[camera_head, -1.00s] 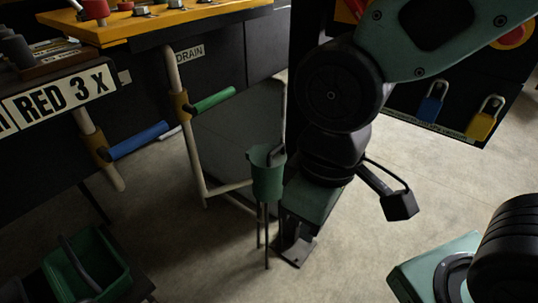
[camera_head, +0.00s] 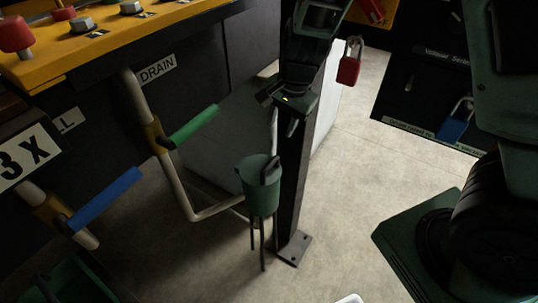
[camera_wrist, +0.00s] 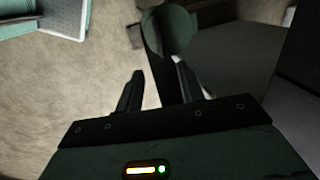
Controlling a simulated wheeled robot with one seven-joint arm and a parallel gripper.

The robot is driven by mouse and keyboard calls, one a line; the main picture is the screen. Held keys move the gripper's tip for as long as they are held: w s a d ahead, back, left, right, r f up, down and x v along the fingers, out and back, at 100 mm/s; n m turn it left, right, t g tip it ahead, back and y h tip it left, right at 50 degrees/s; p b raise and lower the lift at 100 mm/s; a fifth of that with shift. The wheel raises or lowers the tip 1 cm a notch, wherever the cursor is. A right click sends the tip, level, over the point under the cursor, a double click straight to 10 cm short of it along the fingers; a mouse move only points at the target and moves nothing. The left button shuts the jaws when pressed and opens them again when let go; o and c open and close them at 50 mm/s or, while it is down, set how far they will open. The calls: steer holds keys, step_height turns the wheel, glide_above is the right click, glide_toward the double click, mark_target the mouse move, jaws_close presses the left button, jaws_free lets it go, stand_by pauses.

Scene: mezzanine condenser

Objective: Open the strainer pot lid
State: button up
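A green cup-shaped pot (camera_head: 258,196) stands on thin dark legs near the middle of the head view, beside a dark post. It appears to be the strainer pot; no label shows on it. A dark handle-like piece (camera_head: 271,170) is at its rim. I cannot tell a separate lid. My gripper (camera_head: 283,124) is above and a little right of the pot in the head view, in front of the post. In the wrist view, my gripper (camera_wrist: 159,80) has its fingers apart with nothing held. A round green shape, likely the pot (camera_wrist: 170,29), lies beyond the fingertips.
The dark post (camera_head: 291,200) stands right beside the pot. Pipes with a green lever (camera_head: 193,128) and a blue lever (camera_head: 104,200) are at left, under a yellow panel (camera_head: 110,35). A red padlock (camera_head: 349,62) hangs at upper right.

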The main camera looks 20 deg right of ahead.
mark_target(270, 164)
steer(key=f+b, duration=0.1)
steer(key=f, duration=0.4)
steer(key=w+a+f+b, duration=0.1)
steer(key=f, duration=0.4)
steer(key=w+f+b, duration=0.1)
steer(key=f, duration=0.5)
steer(key=shift+w+a, duration=0.2)
steer(key=shift+a, duration=0.2)
steer(key=shift+r, duration=0.1)
jaws_close()
